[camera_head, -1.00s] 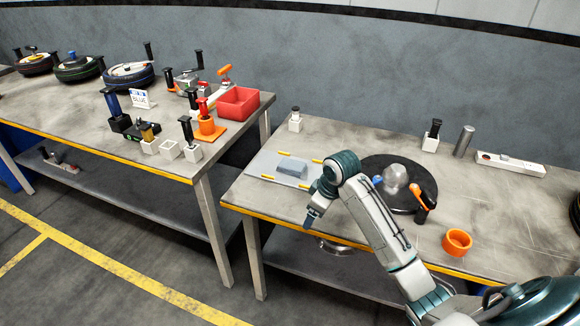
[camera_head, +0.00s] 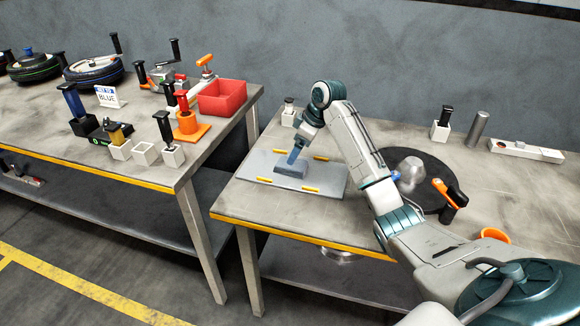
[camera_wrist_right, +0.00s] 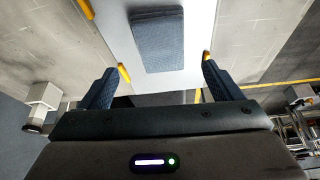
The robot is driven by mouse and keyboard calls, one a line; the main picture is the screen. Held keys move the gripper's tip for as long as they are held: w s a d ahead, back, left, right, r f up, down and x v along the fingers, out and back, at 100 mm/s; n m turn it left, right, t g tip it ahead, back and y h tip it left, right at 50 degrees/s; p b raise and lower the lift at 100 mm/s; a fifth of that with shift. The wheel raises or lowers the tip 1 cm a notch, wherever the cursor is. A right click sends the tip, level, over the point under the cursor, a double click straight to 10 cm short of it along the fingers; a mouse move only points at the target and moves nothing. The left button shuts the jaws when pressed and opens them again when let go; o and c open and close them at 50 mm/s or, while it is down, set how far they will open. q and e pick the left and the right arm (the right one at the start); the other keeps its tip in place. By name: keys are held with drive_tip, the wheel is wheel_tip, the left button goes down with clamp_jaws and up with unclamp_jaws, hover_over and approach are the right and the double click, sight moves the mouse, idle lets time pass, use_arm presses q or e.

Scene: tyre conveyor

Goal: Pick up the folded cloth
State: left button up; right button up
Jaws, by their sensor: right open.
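The folded cloth (camera_head: 291,171) is a small grey-blue block lying on a flat light-grey mat (camera_head: 335,178) with yellow corner marks, on the right-hand table. It also shows in the right wrist view, where the cloth (camera_wrist_right: 159,40) lies ahead of the fingertips, between their lines. My right gripper (camera_head: 294,156) is at the cloth in the head view, pointing down; I cannot tell there whether it touches. In the right wrist view my right gripper (camera_wrist_right: 159,72) is open with nothing between its fingers. My left gripper is not in view.
A dark round disc (camera_head: 431,198) with a grey knob lies right of the mat, partly behind my arm. A small white block with a black-topped tool (camera_head: 288,116) stands behind the mat. An orange ring (camera_head: 495,235) sits near the front edge. A red bin (camera_head: 222,98) stands on the left table.

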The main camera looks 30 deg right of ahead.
drive_tip(key=shift+w+a+f, duration=0.1)
drive_tip(key=shift+w+f, duration=0.1)
drive_tip(key=shift+f, duration=0.25)
drive_tip(key=x, duration=0.2)
drive_tip(key=p+x, duration=0.1)
drive_tip(key=x, duration=0.1)
drive_tip(key=shift+s+f, duration=0.1)
drive_tip(key=shift+f, duration=0.6)
use_arm(q)
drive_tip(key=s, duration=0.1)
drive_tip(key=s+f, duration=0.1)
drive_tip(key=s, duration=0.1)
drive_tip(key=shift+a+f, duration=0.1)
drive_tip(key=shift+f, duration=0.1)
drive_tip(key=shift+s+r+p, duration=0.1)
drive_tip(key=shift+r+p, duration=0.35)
drive_tip(key=shift+p, duration=0.05)
use_arm(e)
drive_tip(key=shift+f, duration=0.2)
drive_tip(key=shift+c, duration=0.4)
drive_tip(key=c, duration=1)
